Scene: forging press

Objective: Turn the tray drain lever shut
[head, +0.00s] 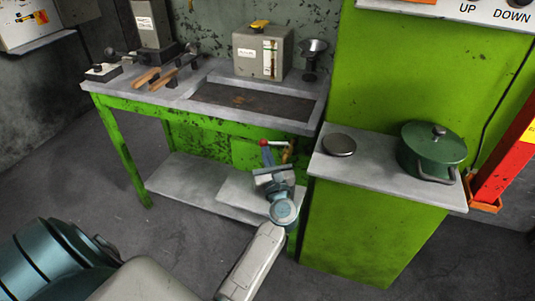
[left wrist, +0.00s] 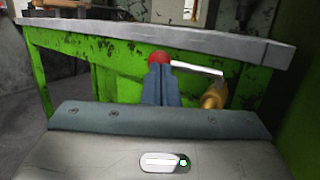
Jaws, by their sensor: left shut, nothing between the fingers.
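The drain lever (head: 280,142) is a thin silver bar with a red ball knob (head: 263,143) at its left end, below the tray's front edge. It lies nearly level. Its right end is by a brass valve body (head: 288,156). The lever (left wrist: 198,68), knob (left wrist: 159,58) and brass valve (left wrist: 214,96) also show in the left wrist view. My left gripper (head: 267,158) is shut and empty. Its fingertips (left wrist: 160,70) are just in front of or below the knob; I cannot tell whether they touch it. My right gripper is not in view.
The green bench with its sunken tray (head: 225,100) stands behind the lever, with a lower shelf (head: 185,180) underneath. A green cabinet (head: 365,235) close on the right carries a green pot (head: 432,152) and a round metal disc (head: 339,145). Open floor lies left.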

